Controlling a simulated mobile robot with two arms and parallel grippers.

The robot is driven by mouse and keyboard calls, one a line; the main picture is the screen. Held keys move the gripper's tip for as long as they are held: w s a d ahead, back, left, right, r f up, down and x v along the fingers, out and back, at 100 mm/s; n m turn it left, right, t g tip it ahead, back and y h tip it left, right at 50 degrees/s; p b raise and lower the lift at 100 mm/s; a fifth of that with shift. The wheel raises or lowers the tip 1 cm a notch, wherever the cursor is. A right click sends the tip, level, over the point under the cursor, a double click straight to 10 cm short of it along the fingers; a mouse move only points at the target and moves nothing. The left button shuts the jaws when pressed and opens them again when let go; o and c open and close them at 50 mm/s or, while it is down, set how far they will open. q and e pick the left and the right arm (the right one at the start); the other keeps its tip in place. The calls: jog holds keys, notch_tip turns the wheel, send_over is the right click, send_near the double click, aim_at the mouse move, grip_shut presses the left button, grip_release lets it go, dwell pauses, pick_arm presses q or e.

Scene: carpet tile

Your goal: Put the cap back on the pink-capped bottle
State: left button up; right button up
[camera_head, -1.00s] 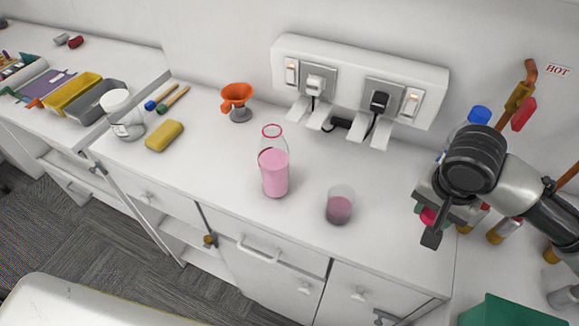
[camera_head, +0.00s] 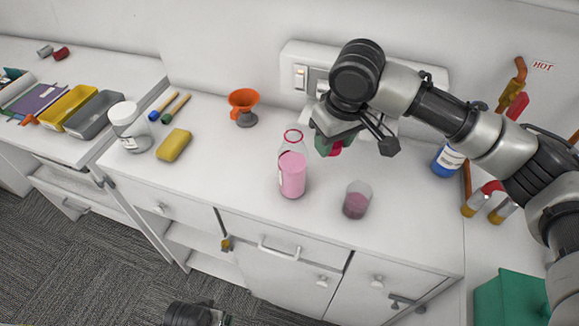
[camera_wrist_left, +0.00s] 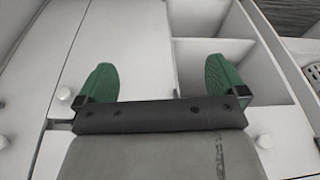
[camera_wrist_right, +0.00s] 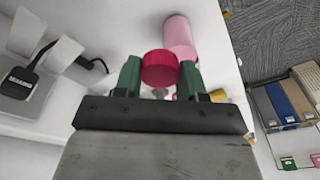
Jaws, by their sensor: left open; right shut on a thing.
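The bottle (camera_head: 292,172) with pink liquid stands upright and uncapped on the counter, a pink ring around its neck. It also shows in the right wrist view (camera_wrist_right: 180,38), behind the cap. My right gripper (camera_head: 335,147) is shut on the pink-red cap (camera_wrist_right: 160,67), held between its green fingers just right of the bottle's upper part. In the head view the cap is mostly hidden by the gripper. The cap appears apart from the bottle. My left gripper (camera_wrist_left: 160,82) is open and empty, facing the cabinet fronts and open shelf compartments.
A glass of pink liquid (camera_head: 357,200) stands right of the bottle. An orange funnel (camera_head: 243,105), a yellow sponge (camera_head: 174,145) and a white-lidded jar (camera_head: 130,127) are to its left. The wall socket panel (camera_head: 300,62) is behind.

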pick_arm(q)
jog(key=w+d+r+t+p, duration=0.15)
jog(key=w+r, duration=0.25)
jog(key=r, duration=0.8)
pick_arm(e)
jog(key=w+a+r+n, duration=0.1)
jog(key=a+r, duration=0.1)
jog(key=w+a+r+n, duration=0.1)
jog(key=a+r, duration=0.2)
jog(key=w+a+r+n, duration=0.1)
jog(key=a+r, duration=0.1)
jog(key=r, duration=0.1)
jog(key=shift+w+a+r+n, duration=0.15)
jog(key=shift+w+r+n, duration=0.05)
jog(key=shift+n, duration=0.1)
jog(key=shift+w+r, duration=0.1)
jog(key=shift+r, duration=0.05)
pick_arm(q)
jog(key=m+t+h, duration=0.3)
jog(key=t+h, duration=0.5)
jog(key=t, duration=0.4)
send_near(293, 157)
notch_tip(293, 157, down, 3)
jog(key=shift+w+a, duration=0.45)
jog(key=x, duration=1.2)
jog(key=shift+c, duration=0.3)
